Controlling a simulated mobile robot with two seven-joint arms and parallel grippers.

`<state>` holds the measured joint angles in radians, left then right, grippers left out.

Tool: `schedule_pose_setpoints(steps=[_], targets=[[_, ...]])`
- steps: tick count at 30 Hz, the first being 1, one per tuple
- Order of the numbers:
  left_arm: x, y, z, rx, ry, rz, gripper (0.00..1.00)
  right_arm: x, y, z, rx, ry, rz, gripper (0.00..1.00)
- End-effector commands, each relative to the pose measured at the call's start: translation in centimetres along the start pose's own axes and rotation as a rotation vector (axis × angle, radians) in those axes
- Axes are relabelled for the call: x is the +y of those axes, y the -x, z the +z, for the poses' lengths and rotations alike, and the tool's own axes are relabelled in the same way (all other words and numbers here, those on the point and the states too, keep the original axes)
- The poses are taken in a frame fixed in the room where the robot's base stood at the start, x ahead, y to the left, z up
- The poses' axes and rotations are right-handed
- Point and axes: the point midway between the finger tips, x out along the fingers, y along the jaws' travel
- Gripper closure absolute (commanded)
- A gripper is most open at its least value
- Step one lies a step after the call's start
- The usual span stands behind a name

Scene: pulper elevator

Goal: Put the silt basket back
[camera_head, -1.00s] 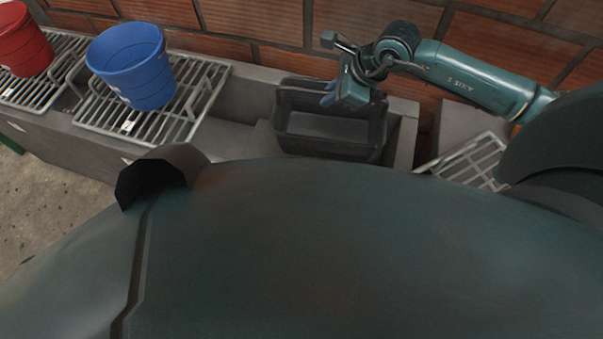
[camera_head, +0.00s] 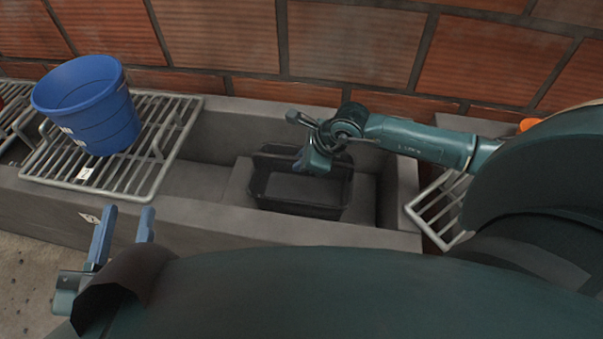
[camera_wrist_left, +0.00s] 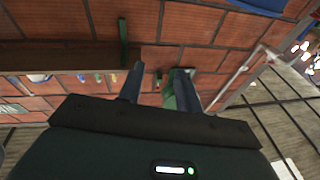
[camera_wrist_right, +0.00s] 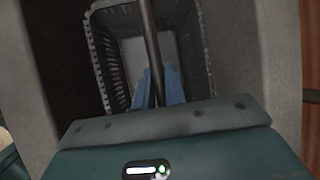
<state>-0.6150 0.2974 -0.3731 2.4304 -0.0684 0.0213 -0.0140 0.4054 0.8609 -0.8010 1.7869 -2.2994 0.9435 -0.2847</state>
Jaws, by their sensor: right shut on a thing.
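The silt basket (camera_head: 300,210) is a black open bin inside the concrete trough. Its ribbed wall also shows in the right wrist view (camera_wrist_right: 197,60). My right gripper (camera_head: 309,166) is over the basket, shut on its thin handle bar, which runs between the fingers (camera_wrist_right: 158,88) in the right wrist view. The basket looks roughly level; whether its base touches the trough floor I cannot tell. My left gripper (camera_head: 124,226) is open and empty in front of the trough at the lower left, its fingers apart in the left wrist view (camera_wrist_left: 160,85).
A blue bucket (camera_head: 95,115) stands on a metal grate (camera_head: 150,165) left of the opening. Another grate (camera_head: 437,212) lies to the right. A brick wall (camera_head: 345,45) rises behind. Bare trough floor (camera_head: 205,185) shows left of the basket.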

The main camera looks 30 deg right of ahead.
Motion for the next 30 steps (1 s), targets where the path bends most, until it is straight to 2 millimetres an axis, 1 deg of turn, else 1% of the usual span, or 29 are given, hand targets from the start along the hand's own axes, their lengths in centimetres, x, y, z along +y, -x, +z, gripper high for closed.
schedule_pose_setpoints(steps=[1, 3, 6, 15, 16, 23, 30], targets=[[0.1, 0.1, 0.3, 0.006, 0.007, 0.002, 0.66, 0.3, -1.0, -0.6, 0.000, 0.000, 0.002, 1.00], [0.2, 0.1, 0.4, 0.014, 0.019, 0.005, 0.66, 0.5, -2.2, -1.2, 0.002, -0.001, 0.003, 1.00], [0.3, 0.0, 0.3, 0.019, 0.036, 0.010, 0.66, 0.7, -3.3, -1.8, 0.000, -0.001, 0.001, 1.00], [0.3, -0.1, 0.1, 0.022, 0.041, 0.011, 0.66, 0.7, -3.3, -1.9, 0.000, 0.000, 0.000, 1.00], [0.3, -0.1, 0.0, 0.023, 0.040, 0.012, 0.66, 0.8, -3.3, -1.9, 0.001, 0.000, 0.001, 0.85], [0.3, -0.1, 0.0, 0.024, 0.040, 0.012, 0.66, 0.7, -3.3, -1.9, 0.001, 0.000, 0.001, 0.67], [0.3, -0.1, -0.1, 0.025, 0.040, 0.012, 0.66, 0.7, -3.2, -1.8, 0.001, 0.001, 0.001, 0.66]])
